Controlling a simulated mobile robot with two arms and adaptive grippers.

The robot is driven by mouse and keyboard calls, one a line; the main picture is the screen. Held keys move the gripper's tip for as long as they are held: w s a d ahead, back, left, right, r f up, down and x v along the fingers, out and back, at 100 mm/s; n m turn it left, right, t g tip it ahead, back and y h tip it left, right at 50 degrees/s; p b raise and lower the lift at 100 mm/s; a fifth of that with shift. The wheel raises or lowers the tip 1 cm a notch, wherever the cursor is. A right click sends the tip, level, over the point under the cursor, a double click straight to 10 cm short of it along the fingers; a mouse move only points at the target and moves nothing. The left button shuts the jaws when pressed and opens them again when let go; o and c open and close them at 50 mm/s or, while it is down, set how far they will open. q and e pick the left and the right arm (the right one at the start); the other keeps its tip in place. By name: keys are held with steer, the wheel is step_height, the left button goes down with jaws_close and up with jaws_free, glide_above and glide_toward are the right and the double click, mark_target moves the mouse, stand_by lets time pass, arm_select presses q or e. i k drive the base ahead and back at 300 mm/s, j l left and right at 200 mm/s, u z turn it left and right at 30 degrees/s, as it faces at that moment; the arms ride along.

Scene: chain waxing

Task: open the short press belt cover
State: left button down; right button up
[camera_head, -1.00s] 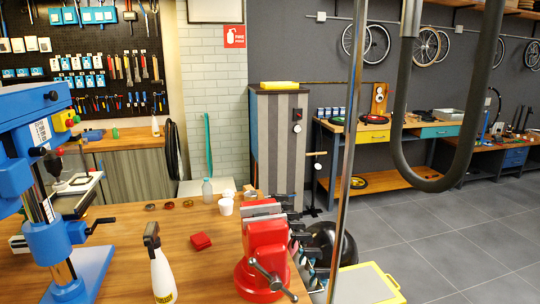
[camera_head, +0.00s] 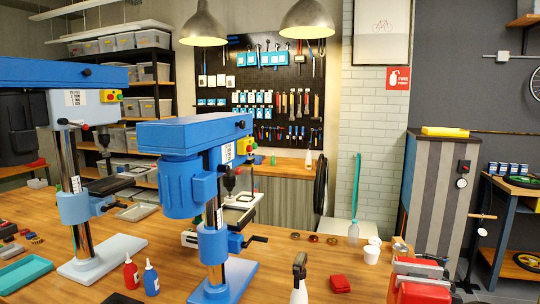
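The shorter press (camera_head: 205,190) is near the middle of the view, with a blue motor housing, a steel column and a blue base. Its belt cover (camera_head: 190,130) is the long blue housing on top, and it looks closed. The taller press (camera_head: 75,205) stands to its left, and its blue top housing (camera_head: 60,72) runs out of the left edge. Neither of my grippers is in view.
On the bench (camera_head: 165,235) are a red bottle (camera_head: 131,273), a blue bottle (camera_head: 151,279), a white spray bottle (camera_head: 299,285), a red vise (camera_head: 420,290) and a teal tray (camera_head: 22,273). A striped cabinet (camera_head: 437,195) stands at the right. Some bench between the presses is bare.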

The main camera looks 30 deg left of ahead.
mark_target(187, 132)
steer(key=u, duration=1.25)
